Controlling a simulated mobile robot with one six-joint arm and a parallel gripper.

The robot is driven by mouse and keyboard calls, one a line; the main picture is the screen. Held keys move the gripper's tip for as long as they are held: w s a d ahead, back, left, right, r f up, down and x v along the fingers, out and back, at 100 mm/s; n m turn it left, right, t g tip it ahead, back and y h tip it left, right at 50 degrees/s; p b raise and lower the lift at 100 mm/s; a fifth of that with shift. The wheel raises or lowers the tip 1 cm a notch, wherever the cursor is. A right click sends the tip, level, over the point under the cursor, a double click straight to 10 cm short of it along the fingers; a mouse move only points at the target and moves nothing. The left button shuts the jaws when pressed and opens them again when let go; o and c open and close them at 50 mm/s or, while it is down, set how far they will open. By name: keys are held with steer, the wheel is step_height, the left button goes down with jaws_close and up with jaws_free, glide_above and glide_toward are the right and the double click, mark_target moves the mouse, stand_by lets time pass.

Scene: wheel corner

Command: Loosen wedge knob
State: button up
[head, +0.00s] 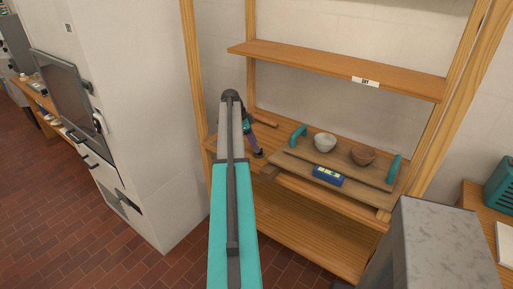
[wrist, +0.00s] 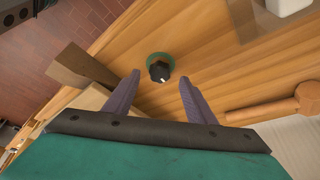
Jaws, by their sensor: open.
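The knob (wrist: 160,71) is black with a small white mark and sits on a round green base on the wooden shelf, in the upper middle of the wrist view. My gripper (wrist: 159,77) is open, with one purple finger to the left of the knob and one to the right. Visible gaps separate both fingers from the knob; I cannot tell how far above it they are. In the head view my gripper (head: 256,146) is over the left part of the wooden shelf, partly behind my arm. I cannot make out the knob there.
A wooden mallet (wrist: 282,106) lies right of my fingers and a dark wooden piece (wrist: 82,68) lies left. Right of my gripper, a wooden board (head: 330,160) with teal handles carries a pale bowl (head: 325,142), brown bowl (head: 362,155) and blue device (head: 328,175). An upper shelf (head: 340,70) hangs above.

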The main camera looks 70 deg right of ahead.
steer(key=shift+p+x, duration=0.4)
steer(key=shift+x, duration=1.45)
steer(key=shift+c, duration=0.4)
